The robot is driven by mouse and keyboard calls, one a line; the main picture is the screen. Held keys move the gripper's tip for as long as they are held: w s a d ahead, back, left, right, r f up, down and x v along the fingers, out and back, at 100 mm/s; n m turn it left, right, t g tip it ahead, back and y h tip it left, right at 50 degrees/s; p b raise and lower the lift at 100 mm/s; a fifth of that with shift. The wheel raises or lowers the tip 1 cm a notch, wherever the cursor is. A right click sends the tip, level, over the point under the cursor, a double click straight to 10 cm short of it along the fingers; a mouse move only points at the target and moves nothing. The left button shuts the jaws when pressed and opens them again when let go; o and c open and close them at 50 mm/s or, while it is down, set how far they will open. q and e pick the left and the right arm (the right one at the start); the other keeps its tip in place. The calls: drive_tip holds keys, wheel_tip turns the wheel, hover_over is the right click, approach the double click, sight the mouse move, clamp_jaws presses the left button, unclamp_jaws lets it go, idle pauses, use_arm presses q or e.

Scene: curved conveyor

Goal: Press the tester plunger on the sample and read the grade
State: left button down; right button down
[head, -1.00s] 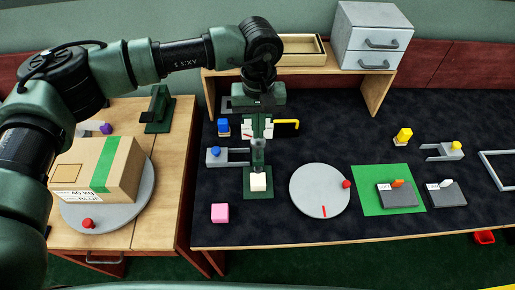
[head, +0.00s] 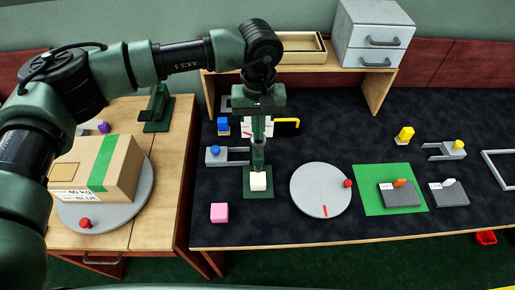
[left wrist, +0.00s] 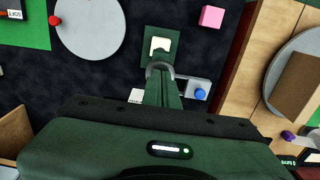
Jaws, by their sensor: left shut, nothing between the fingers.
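The sample, a cream block (head: 258,182), sits on the green base (head: 248,193) of the tester. Both also show in the left wrist view, the block (left wrist: 160,46) on its base (left wrist: 174,38). The tester's grey plunger (head: 258,158) stands upright above the block; whether it touches the block I cannot tell. My left gripper (head: 258,143) points down over the plunger, its fingers shut with nothing between them. In the left wrist view the shut fingers (left wrist: 164,80) are close to a grey ring. A white card with red marks (head: 267,128) is partly hidden behind my gripper. My right gripper is not in view.
A pink cube (head: 219,212) lies left of the tester. A grey round disc (head: 311,203) with a red knob is to the right, then a green mat (head: 368,204). A grey bracket with a blue knob (head: 215,151) stands close on the left. A wooden shelf is behind.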

use_arm(q)
drive_tip(key=shift+f+b, duration=2.75)
drive_tip(key=shift+f, duration=0.3)
drive_tip(key=shift+s+r, duration=0.1)
drive_tip(key=shift+r, duration=0.1)
drive_tip(key=shift+r+p, duration=0.45)
drive_tip(key=shift+r, duration=0.2)
drive_tip(key=shift+r+p, duration=1.45)
drive_tip(key=shift+r, duration=2.3)
